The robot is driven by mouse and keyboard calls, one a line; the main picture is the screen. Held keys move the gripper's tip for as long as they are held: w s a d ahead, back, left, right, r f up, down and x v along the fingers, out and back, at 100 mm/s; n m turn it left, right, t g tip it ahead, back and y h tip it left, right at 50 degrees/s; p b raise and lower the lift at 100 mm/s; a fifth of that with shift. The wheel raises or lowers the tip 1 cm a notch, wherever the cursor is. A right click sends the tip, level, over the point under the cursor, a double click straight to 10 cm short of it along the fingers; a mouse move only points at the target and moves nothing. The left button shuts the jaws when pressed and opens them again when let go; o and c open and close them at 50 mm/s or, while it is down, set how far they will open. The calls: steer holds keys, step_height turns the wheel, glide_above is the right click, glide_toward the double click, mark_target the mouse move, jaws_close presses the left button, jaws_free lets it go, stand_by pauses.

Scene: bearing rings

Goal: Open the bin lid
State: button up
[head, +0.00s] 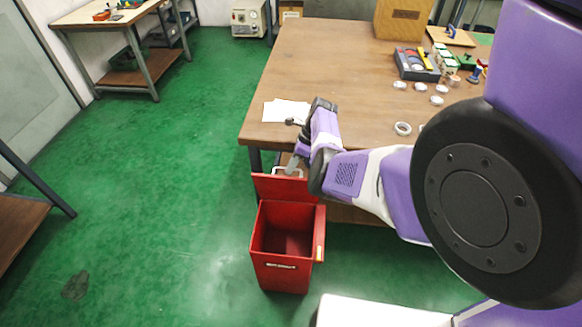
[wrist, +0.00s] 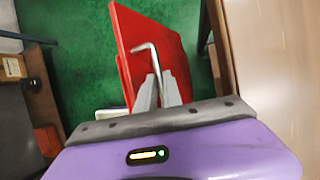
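The red bin (head: 284,262) stands on the green floor beside the wooden table, and its dark inside shows from above. Its red lid (head: 283,187) stands raised, roughly upright, at the bin's far side. The lid also fills the middle of the wrist view (wrist: 150,25). A bent metal handle (wrist: 155,58) sticks out from the lid. My gripper (wrist: 160,84) has its two grey fingers close together on the handle's lower part. In the head view my gripper (head: 292,164) is just above the lid, beside the table edge.
The wooden table (head: 300,62) is close to the right of my gripper, with paper sheets (head: 286,111), rings (head: 403,128) and a parts tray (head: 416,64) on it. Open green floor (head: 160,200) lies left of the bin. A workbench (head: 100,16) stands at the far left.

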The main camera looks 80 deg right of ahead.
steer(key=o, duration=0.3)
steer(key=shift+s+a+f, duration=0.15)
steer(key=shift+a+f, duration=0.05)
steer(key=shift+f, duration=0.15)
steer(key=shift+o, duration=0.7)
steer(key=shift+d+r, duration=0.1)
steer(key=shift+r, duration=0.05)
steer(key=v, duration=0.7)
steer(key=shift+r, duration=0.4)
steer(key=shift+s+d, duration=0.1)
steer(key=shift+d, duration=0.05)
